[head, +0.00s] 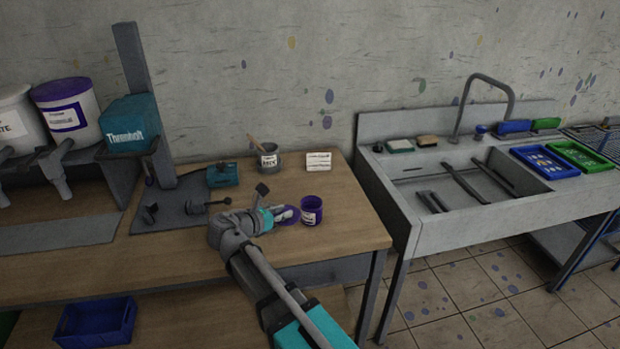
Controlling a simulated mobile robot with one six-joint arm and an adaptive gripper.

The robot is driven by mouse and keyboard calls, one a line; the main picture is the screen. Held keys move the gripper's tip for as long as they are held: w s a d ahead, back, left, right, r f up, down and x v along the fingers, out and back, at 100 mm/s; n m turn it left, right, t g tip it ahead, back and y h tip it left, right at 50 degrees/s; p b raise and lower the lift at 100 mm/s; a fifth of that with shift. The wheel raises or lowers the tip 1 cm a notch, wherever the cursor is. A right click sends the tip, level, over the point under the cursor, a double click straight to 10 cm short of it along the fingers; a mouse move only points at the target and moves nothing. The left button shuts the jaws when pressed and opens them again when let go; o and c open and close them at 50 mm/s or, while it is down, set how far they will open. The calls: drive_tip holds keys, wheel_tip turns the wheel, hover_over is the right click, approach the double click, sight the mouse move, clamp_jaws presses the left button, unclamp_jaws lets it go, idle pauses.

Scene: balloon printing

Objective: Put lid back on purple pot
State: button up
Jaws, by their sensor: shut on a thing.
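The purple pot (312,211) stands upright on the wooden workbench, near its right end. It has a white label, and its top looks open with dark purple inside. My gripper (284,213) is just left of the pot and is shut on the round purple lid (291,221). The lid is beside the pot in the picture, not on its top. The gripper fingers cover part of the lid. Whether the lid touches the bench or the pot is too small to tell.
A grey tin (268,162) with a stick and a white labelled block (319,161) stand behind the pot. A teal box (222,175) and dark tools are to the left. The bench (350,215) is clear right of the pot. A sink (450,190) stands beyond a gap.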

drive_tip(key=shift+w+d, duration=0.15)
drive_tip(key=shift+d, duration=0.15)
drive_tip(key=w+d+m+g+h, duration=0.1)
drive_tip(key=w+d, duration=0.1)
drive_tip(key=w, duration=0.4)
drive_tip(key=w+d+r+m+g+h+p, duration=0.1)
drive_tip(key=w+d, duration=0.2)
drive_tip(key=w, duration=0.3)
drive_tip(key=shift+w+d+r, duration=0.25)
drive_tip(key=shift+d, duration=0.05)
drive_tip(key=shift+f, duration=0.1)
drive_tip(key=shift+f+b, duration=2.95)
drive_tip(key=shift+f, duration=0.15)
drive_tip(key=shift+w, duration=0.2)
